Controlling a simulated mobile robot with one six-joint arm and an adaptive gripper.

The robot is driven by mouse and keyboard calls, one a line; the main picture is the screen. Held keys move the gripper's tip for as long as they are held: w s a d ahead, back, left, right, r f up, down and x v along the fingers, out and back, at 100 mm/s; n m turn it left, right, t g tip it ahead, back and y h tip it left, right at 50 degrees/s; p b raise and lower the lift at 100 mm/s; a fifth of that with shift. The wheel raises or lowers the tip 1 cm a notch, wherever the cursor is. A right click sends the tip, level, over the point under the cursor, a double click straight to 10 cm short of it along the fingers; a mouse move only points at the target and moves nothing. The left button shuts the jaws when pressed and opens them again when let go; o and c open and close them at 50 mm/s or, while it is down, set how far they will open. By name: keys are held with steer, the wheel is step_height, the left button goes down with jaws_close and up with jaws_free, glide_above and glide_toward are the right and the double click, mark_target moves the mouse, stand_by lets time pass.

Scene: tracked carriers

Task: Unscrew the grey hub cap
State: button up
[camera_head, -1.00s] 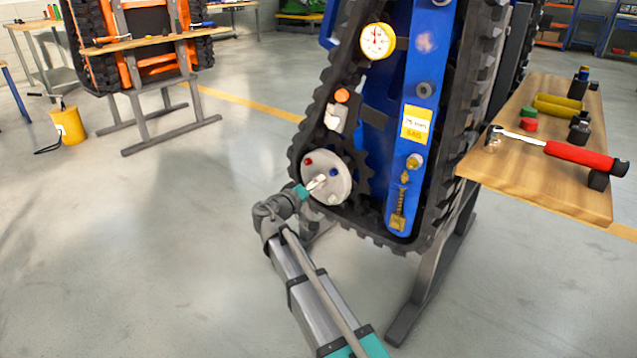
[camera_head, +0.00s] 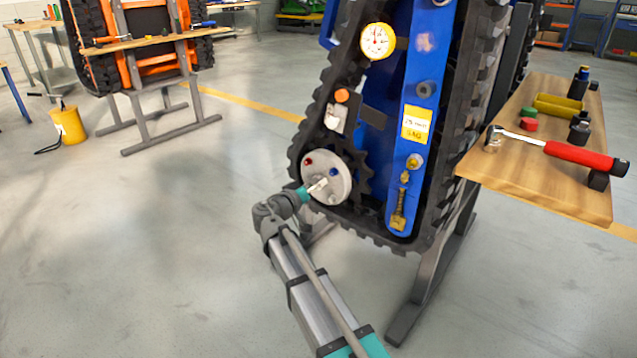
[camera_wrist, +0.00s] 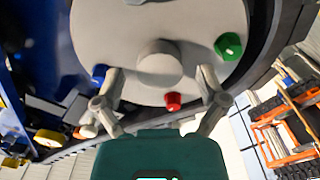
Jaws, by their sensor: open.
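The grey hub cap (camera_wrist: 160,63) is a round knob at the middle of a light grey hub disc (camera_wrist: 100,22) in the wrist view. My gripper (camera_wrist: 161,72) is open, with one finger on each side of the cap and a visible gap to it on both sides. I cannot tell how deep the fingers reach. A blue cap (camera_wrist: 99,74), a red cap (camera_wrist: 172,101) and a green cap (camera_wrist: 228,46) sit around it on the disc. In the head view my gripper (camera_head: 317,186) is at the disc (camera_head: 342,187) and hides its middle.
The disc sits low inside a black rubber track (camera_head: 310,130) on a blue carrier (camera_head: 425,60). A wooden shelf (camera_head: 500,180) at the right bears a red-handled ratchet (camera_head: 575,155) and sockets. The floor left of my arm is clear up to a yellow canister (camera_head: 68,125).

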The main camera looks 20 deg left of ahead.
steer(key=m, duration=0.6)
steer(key=shift+m, duration=0.3)
stand_by(0.4)
steer(key=c, duration=1)
steer(key=shift+n, duration=4.9)
steer(key=n, duration=0.9)
steer(key=shift+n, duration=0.4)
